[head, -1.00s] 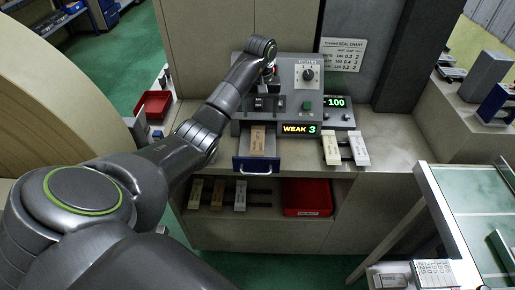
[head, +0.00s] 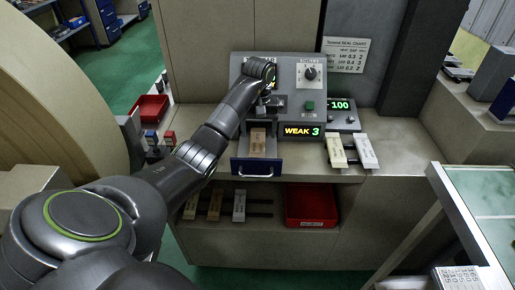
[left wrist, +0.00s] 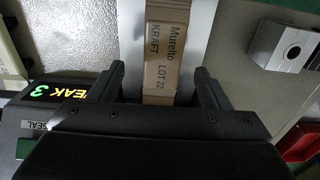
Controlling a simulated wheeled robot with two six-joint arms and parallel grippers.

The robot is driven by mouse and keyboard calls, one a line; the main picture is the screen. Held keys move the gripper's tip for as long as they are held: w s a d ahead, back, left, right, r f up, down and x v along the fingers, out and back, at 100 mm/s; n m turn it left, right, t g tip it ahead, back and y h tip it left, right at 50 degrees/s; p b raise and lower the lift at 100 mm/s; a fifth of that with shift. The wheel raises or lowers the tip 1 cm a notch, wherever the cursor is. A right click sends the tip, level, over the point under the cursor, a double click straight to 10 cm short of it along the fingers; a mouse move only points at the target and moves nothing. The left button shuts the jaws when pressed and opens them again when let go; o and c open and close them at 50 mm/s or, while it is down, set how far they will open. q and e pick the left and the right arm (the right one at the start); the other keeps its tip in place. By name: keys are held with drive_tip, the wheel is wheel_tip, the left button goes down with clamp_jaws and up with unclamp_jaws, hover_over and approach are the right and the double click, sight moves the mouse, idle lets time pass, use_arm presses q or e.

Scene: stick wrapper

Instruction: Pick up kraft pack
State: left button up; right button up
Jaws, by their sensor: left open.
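The kraft pack (head: 257,145) is a flat brown pack lying in the open tray (head: 257,169) of the grey sealing machine. In the left wrist view the pack (left wrist: 162,55) shows printed words including KRAFT and LOT 22. My left gripper (head: 266,108) is in front of the machine, just behind and above the pack in the head view. In the left wrist view its two open fingers (left wrist: 160,78) stand either side of the pack's near end, with nothing clamped between them. Whether they touch it is unclear. My right gripper is out of view.
The machine's display (head: 303,131) reads WEAK 3. Two pale packs (head: 351,151) lie on the counter to the right. Several packs sit on the lower shelf, beside a red bin (head: 311,204). Another red bin (head: 150,107) stands at left.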

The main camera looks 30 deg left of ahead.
sight(257, 142)
use_arm(q)
drive_tip(key=f, duration=0.4)
drive_tip(key=shift+a+p, duration=0.25)
drive_tip(key=shift+p, duration=0.15)
drive_tip(key=c, duration=1)
drive_tip(key=shift+r, duration=0.1)
drive_tip(key=shift+c, duration=0.3)
